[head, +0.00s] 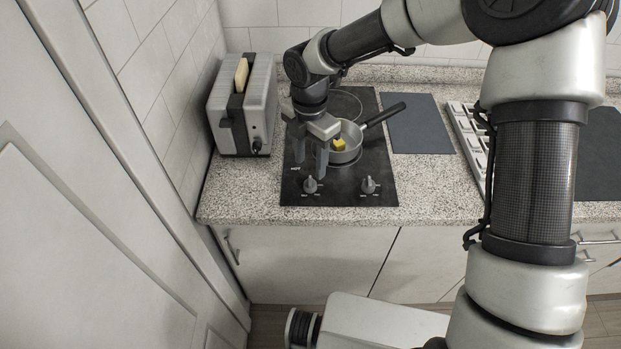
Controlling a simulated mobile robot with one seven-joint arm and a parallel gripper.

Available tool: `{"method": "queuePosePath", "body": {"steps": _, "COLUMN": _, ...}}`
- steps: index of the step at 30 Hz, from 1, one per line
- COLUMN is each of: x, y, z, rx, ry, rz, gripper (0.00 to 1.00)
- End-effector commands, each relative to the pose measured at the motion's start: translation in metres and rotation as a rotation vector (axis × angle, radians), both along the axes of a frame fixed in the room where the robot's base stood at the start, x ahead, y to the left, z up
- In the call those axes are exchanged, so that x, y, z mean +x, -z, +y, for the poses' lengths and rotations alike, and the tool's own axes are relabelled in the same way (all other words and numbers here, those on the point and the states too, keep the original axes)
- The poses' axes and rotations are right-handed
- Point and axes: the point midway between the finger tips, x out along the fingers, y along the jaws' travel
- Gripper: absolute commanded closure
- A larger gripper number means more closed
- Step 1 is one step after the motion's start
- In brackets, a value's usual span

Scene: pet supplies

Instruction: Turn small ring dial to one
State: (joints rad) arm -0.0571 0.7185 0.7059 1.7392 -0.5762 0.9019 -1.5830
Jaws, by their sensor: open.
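A black two-ring hob (376,192) is set in the speckled counter. Two grey dials sit on its front strip: a left dial (311,185) and a right dial (369,185). Their markings are too small to read, and I cannot tell which dial serves the small ring. My gripper (311,167) is open with its fingers pointing down, just above and behind the left dial in the picture. No contact with the dial can be made out. A saucepan (354,132) with a yellow piece (338,144) in it stands on the front ring. The rear ring (345,103) is bare.
A toaster (261,101) with a bread slice (241,75) stands left of the hob, close to my gripper. The pan's handle (386,113) points right. A dark board (422,124) and a white rack (471,140) lie further right. The counter's front edge is clear.

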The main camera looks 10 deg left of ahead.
Motion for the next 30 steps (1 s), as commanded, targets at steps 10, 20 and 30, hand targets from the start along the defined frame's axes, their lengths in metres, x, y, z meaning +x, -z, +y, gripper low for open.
{"method": "queuePosePath", "body": {"steps": 10, "x": -0.001, "y": 0.061, "z": 0.0, "rx": -0.001, "ry": 0.0, "rz": 0.003, "gripper": 0.55}}
{"method": "queuePosePath", "body": {"steps": 20, "x": 0.0, "y": 0.071, "z": 0.0, "rx": 0.0, "ry": 0.001, "rz": 0.0, "gripper": 0.55}}
{"method": "queuePosePath", "body": {"steps": 30, "x": 0.0, "y": 0.071, "z": 0.0, "rx": 0.0, "ry": 0.001, "rz": 0.0, "gripper": 0.93}}
